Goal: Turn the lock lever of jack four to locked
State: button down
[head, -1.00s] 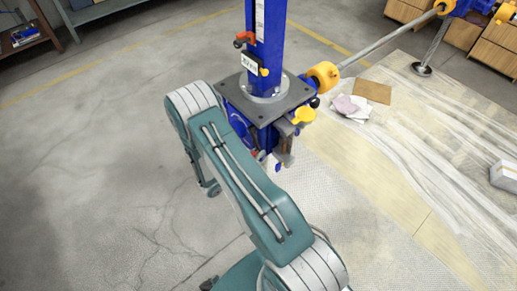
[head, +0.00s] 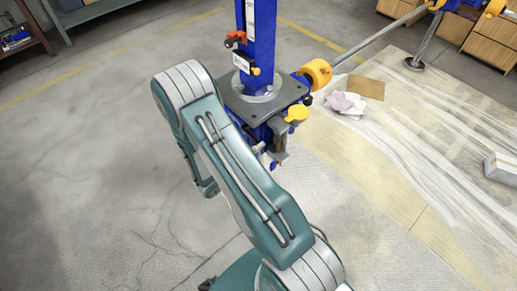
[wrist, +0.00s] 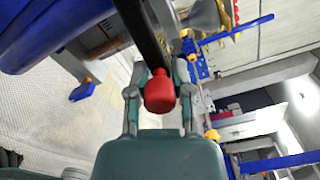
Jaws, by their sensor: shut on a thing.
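A jack with a blue column (head: 261,40) stands on a grey plate (head: 277,104) over a blue housing. It has a small label plate, whose writing I cannot read. In the wrist view a red knob (wrist: 160,94) sits at the end of a black lever bar (wrist: 140,30). My gripper (wrist: 160,76) has one finger on each side of the knob and is shut on it. In the head view my own arm hides the gripper and the lever, so the lever's angle against the jack is not clear.
A red and black fitting (head: 235,38) is on the column. A yellow coupling (head: 317,72) and a grey shaft (head: 380,40) run to the upper right. The floor at left is clear.

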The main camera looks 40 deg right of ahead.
jog(key=shift+w+a+r+n, duration=0.1)
jog(key=shift+a+r+n, duration=0.1)
jog(key=shift+r+n, duration=0.35)
jog(key=c, duration=0.5)
grip_release()
jog(key=shift+w+a, duration=0.1)
jog(key=shift+a, duration=0.3)
jog(key=shift+a+f, duration=0.1)
jog(key=shift+a, duration=0.05)
jog(key=s+a, duration=0.1)
jog(key=a, duration=1)
jog(key=shift+a, duration=0.35)
jog(key=shift+a, duration=0.2)
